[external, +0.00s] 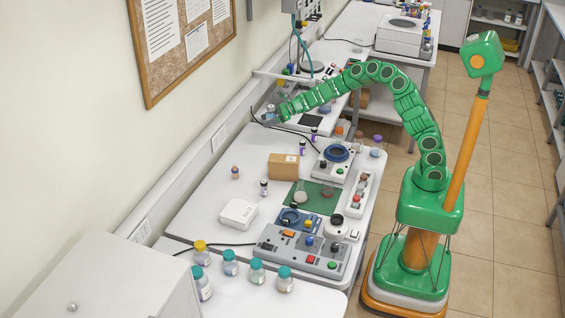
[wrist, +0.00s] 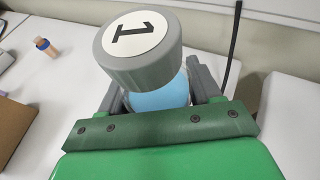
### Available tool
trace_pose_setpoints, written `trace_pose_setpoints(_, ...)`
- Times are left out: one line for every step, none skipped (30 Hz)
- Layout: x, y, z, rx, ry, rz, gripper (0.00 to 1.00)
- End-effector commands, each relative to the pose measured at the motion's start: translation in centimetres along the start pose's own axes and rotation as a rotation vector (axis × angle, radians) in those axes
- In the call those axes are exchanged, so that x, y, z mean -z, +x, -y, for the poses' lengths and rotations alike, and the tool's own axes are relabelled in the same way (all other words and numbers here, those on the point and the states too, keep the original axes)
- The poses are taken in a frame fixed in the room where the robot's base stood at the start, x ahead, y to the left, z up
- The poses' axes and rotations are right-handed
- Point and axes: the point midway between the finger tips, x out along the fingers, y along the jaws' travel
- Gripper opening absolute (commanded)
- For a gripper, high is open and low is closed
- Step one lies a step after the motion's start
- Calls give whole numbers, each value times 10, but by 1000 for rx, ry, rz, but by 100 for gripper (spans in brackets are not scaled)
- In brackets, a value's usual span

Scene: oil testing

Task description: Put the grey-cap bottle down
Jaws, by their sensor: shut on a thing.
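The grey-cap bottle (wrist: 140,50) is between the fingers of my gripper (wrist: 160,95) in the wrist view. Its wide grey cap carries a white disc marked "1", and blue shows below the cap. The cap looks tilted in this view. In the external view my gripper (external: 270,116) is at the far left end of my outstretched green arm, near the wall and the back of the white bench (external: 215,190). The bottle is small and hard to make out there. Its base is hidden, so I cannot tell whether it touches the bench.
A cardboard box (external: 284,167) and small vials (external: 235,172) stand on the bench nearer the camera. A black cable (wrist: 233,50) runs beside my gripper. A gap separates this bench from another white surface (wrist: 290,115) at right. Bench space beside the gripper looks clear.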

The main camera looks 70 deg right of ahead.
Motion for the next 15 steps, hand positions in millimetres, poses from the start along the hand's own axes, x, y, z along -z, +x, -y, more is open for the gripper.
trace_pose_setpoints(4,5,2,-1,0,-1,25)
trace_pose_setpoints(6,8,3,-1,0,-1,25)
trace_pose_setpoints(8,12,4,-3,0,-1,25)
trace_pose_setpoints(11,15,4,-3,0,-2,25)
trace_pose_setpoints(12,17,6,-3,0,-3,25)
trace_pose_setpoints(14,20,7,-2,0,-3,25)
trace_pose_setpoints(16,22,9,-1,1,-3,25)
trace_pose_setpoints(16,23,10,0,1,-2,25)
trace_pose_setpoints(17,25,11,1,1,-2,25)
trace_pose_setpoints(18,26,12,1,1,-1,25)
trace_pose_setpoints(18,27,13,1,1,-1,25)
trace_pose_setpoints(18,28,13,2,0,0,25)
trace_pose_setpoints(18,28,14,1,0,0,25)
trace_pose_setpoints(19,29,14,1,0,0,25)
trace_pose_setpoints(19,29,14,1,0,0,25)
